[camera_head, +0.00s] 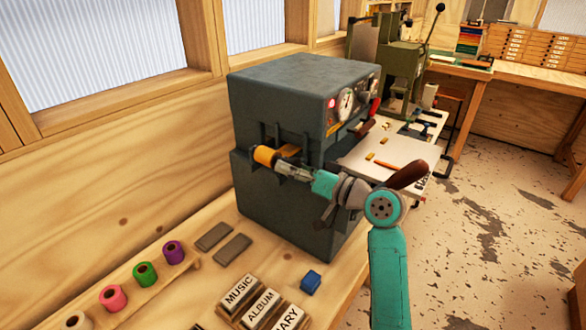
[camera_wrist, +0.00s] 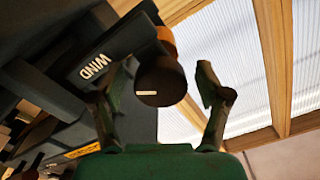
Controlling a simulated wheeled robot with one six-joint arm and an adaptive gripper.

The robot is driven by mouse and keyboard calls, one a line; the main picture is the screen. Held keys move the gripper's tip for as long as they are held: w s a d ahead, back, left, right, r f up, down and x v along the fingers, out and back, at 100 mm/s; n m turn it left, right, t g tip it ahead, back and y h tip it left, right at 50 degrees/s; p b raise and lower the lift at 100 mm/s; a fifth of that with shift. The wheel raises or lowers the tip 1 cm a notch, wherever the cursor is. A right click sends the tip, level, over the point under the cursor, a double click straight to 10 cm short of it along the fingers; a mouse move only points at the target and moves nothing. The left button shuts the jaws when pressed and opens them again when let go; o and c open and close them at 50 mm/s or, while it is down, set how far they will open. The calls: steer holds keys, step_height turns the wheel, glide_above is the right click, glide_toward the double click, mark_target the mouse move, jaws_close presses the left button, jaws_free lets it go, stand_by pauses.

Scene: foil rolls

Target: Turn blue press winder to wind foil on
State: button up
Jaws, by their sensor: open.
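The blue press (camera_head: 285,115) is a dark blue-grey box machine on the wooden bench. An orange-gold foil roll (camera_head: 266,156) sits on its left side, and its edge shows in the wrist view (camera_wrist: 167,38). In the wrist view the winder (camera_wrist: 160,82) is a dark round knob with a pale mark, beside a panel lettered WIND (camera_wrist: 95,66). My gripper (camera_head: 284,163) is at the press's left side, close to the roll. In the wrist view my gripper (camera_wrist: 160,88) is open, with one finger on each side of the knob. I cannot tell whether either finger touches it.
Purple (camera_head: 173,252), green (camera_head: 145,274), pink (camera_head: 113,298) and cream foil rolls stand on a wooden rack at lower left. Lettered blocks (camera_head: 261,305) and a small blue block (camera_head: 311,281) lie on the bench. A green press (camera_head: 400,70) stands behind.

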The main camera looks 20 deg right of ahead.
steer(key=v, duration=1.2)
stand_by(0.3)
